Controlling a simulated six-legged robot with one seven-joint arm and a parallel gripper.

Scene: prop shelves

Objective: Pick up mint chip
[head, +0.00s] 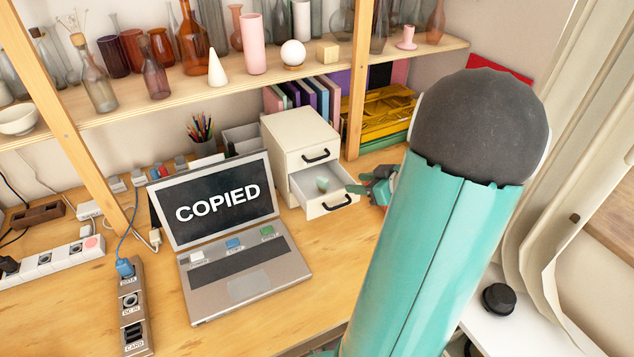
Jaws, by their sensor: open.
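A small pale mint piece (322,184), which looks like the mint chip, lies inside the open lower drawer (310,186) of a cream cabinet; its exact shape is too small to tell. My gripper (366,184) is open, just right of the drawer's front corner. It is apart from the mint piece, with the drawer's right side between them. My teal arm covers the right middle of the view and hides part of the desk behind it.
An open laptop (240,285) reading "COPIED" stands left of the cabinet (292,135), with small coloured blocks on it. A port strip (130,300) lies further left. A wooden post (360,80) and bottle shelf (140,95) rise behind. Bare desk lies before the drawer.

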